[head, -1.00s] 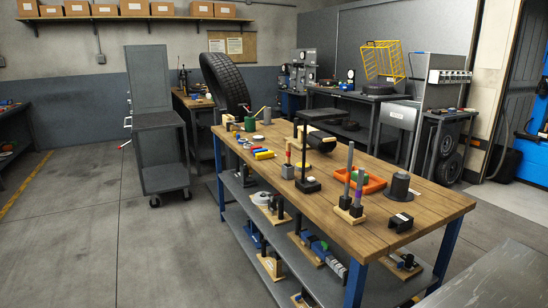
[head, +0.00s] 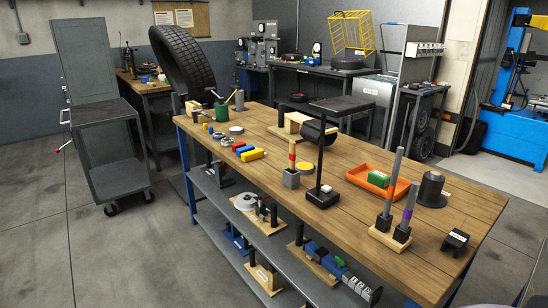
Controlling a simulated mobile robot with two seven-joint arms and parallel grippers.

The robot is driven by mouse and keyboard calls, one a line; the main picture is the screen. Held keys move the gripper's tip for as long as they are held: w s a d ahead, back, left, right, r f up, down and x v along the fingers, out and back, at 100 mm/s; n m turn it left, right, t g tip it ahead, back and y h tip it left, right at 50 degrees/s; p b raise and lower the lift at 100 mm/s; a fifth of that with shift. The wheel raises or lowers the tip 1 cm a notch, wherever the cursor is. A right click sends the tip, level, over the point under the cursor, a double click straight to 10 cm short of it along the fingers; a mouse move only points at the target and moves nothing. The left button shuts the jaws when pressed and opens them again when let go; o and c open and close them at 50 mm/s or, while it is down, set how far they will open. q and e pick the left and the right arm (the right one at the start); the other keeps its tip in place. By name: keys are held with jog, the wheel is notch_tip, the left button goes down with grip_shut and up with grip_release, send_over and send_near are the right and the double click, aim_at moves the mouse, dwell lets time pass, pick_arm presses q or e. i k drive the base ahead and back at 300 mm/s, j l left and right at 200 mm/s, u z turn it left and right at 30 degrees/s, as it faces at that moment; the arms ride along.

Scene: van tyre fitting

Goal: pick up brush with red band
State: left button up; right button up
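A green pot (head: 221,109) stands at the far left end of the wooden workbench (head: 330,190), with thin handles sticking up out of it. They are too small to tell whether one has a red band. Nearer, an upright stick with a red part (head: 292,153) stands in a grey block (head: 291,178); I cannot tell whether it is a brush. Neither of my grippers is in view.
A black stand (head: 322,195), an orange tray (head: 378,184), a dark cylinder (head: 431,187) and two grey rods on a wooden base (head: 390,238) occupy the bench's right half. A grey cart (head: 115,165) stands left. Floor in front is clear.

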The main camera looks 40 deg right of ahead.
aim_at(292, 170)
jog(key=i+j, duration=0.1)
jog(key=i, duration=2.25)
jog(key=i+l, duration=0.15)
jog(key=i, duration=0.35)
jog(key=i+l, duration=0.1)
jog(key=i, duration=0.4)
jog(key=u, duration=6.35)
